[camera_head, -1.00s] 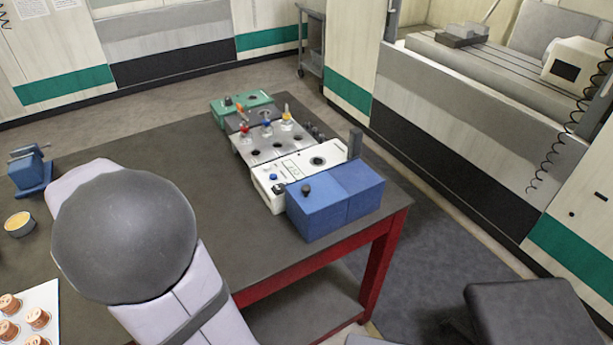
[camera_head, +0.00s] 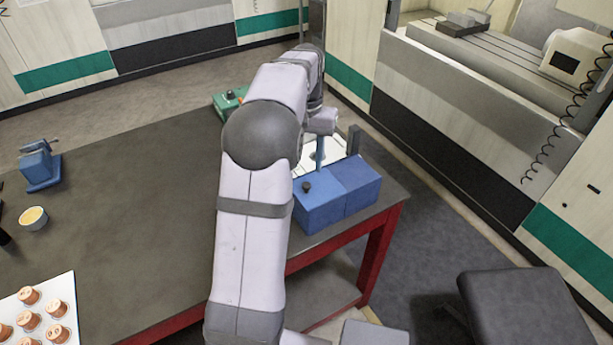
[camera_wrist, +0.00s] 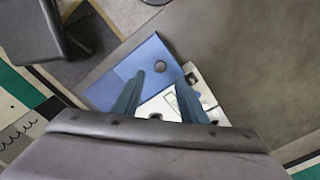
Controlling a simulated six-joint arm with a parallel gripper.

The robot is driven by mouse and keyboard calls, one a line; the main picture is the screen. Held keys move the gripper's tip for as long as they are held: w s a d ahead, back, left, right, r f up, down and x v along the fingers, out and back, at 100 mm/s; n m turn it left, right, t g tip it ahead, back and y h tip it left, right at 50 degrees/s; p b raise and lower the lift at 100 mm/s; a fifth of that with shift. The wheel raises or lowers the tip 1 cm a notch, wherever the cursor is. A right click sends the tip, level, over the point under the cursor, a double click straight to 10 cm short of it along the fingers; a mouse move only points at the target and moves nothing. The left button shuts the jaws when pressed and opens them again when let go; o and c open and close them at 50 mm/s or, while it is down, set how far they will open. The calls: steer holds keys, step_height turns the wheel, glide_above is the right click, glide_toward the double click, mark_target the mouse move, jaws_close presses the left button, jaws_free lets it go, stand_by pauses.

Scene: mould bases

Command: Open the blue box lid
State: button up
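The blue box (camera_head: 345,200) sits at the right end of the table, with a flat top in two panels and a small dark knob (camera_head: 307,187) on the left panel. In the wrist view the blue box (camera_wrist: 125,70) lies just past my fingertips, and the round knob (camera_wrist: 160,67) shows ahead, between the line of the two fingers. My gripper (camera_wrist: 159,84) is open and empty, its two blue fingers apart. In the head view my gripper (camera_head: 320,164) points down just behind the box, over the white panel; whether it touches anything is unclear. The lid appears closed.
A white panel (camera_head: 303,163) adjoins the box, with a dark upright post (camera_head: 354,140) beside it. My arm hides most of the fixtures behind, except a green block (camera_head: 228,104). A blue vise (camera_head: 40,165), a bowl (camera_head: 33,218) and copper-coloured cups stand left. The table's middle is clear.

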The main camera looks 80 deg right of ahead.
mark_target(307, 184)
steer(key=shift+f+p, duration=1.25)
steer(key=shift+f, duration=2.45)
jaws_close()
